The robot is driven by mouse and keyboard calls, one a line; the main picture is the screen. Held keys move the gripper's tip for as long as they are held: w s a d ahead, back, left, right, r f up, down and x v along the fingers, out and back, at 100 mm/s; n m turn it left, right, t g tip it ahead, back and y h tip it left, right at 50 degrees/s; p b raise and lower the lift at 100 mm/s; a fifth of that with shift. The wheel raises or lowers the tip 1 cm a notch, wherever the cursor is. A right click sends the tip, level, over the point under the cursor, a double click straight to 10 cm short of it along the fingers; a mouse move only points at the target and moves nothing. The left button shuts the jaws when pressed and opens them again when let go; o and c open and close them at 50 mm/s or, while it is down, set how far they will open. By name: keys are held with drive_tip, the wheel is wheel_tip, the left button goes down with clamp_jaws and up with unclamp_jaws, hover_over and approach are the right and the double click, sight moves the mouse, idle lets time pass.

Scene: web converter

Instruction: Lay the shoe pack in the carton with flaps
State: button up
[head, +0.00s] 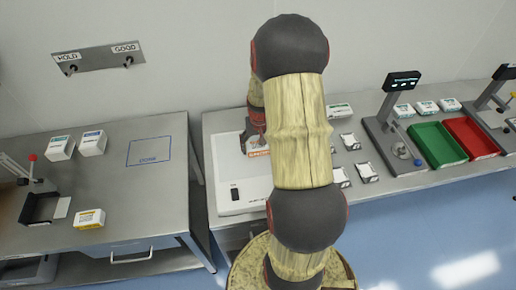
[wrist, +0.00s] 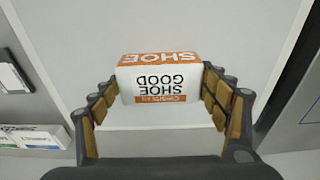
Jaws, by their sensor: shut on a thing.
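The shoe pack (wrist: 160,85) is a white and orange block printed "SHOE GOOD", seen in the wrist view between my two fingers. My gripper (wrist: 165,100) is shut on its sides. In the head view my gripper (head: 256,136) points down over the pale flat machine (head: 238,185), with a bit of the orange and white pack (head: 257,151) showing below it. My arm hides part of both. I cannot tell whether the pack touches the pale surface. I cannot make out a carton with flaps in either view.
The left table (head: 130,185) carries white boxes (head: 92,143), a yellow-labelled box (head: 90,218) and a blue outlined square (head: 150,151). A gap separates the tables. On the right are small packs (head: 351,142), a screen stand (head: 385,135), a green tray (head: 437,145) and a red tray (head: 470,138).

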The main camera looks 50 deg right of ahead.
drive_tip(key=c, duration=0.6)
